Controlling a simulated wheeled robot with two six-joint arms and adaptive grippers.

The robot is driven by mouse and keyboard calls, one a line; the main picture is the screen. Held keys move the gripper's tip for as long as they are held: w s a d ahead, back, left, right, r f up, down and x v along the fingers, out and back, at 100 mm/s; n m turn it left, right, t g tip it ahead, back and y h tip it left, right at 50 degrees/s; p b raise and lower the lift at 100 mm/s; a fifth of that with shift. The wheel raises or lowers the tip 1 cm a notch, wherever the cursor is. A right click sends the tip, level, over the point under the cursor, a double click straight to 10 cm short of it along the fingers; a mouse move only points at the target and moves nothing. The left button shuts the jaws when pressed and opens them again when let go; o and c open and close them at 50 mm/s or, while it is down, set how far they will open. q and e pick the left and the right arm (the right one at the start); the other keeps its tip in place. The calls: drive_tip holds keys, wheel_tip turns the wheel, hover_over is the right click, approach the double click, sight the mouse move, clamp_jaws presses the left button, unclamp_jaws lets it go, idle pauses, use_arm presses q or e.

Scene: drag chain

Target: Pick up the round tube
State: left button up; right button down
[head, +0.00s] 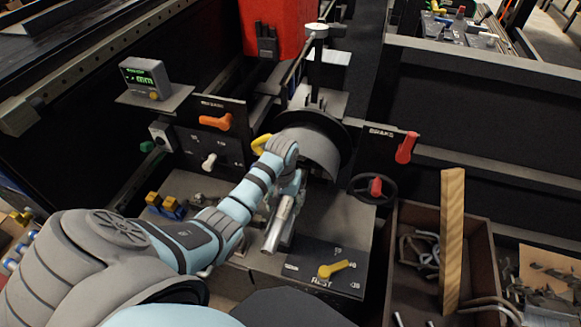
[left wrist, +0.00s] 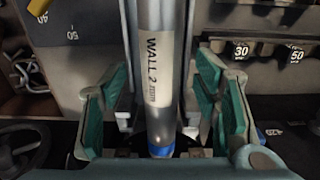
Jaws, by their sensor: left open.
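The round tube (head: 278,224) is a silver metal pipe lying at a slant on the machine, just below my left gripper (head: 290,183) in the head view. In the left wrist view the tube (left wrist: 158,60) runs upright through the picture, with a white label reading "WALL 2" and a blue band (left wrist: 161,151) near its lower end. My left gripper (left wrist: 163,108) is open, with green-padded fingers on both sides of the tube. Gaps show between the pads and the tube. The tube's far end is cut off in the wrist view. My right gripper is not in view.
A yellow lever (head: 337,268) stands on a dark panel right of the tube. A red-knobbed handwheel (head: 373,188) and a red brake handle (head: 407,147) are farther right. A brown bin (head: 402,285) holds metal hooks and a tall wooden bar (head: 452,240).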

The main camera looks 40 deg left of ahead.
use_arm(q)
drive_tip(key=shift+s+f, duration=0.1)
drive_tip(key=shift+f, duration=0.3)
clamp_jaws()
drive_tip(key=shift+r, duration=0.1)
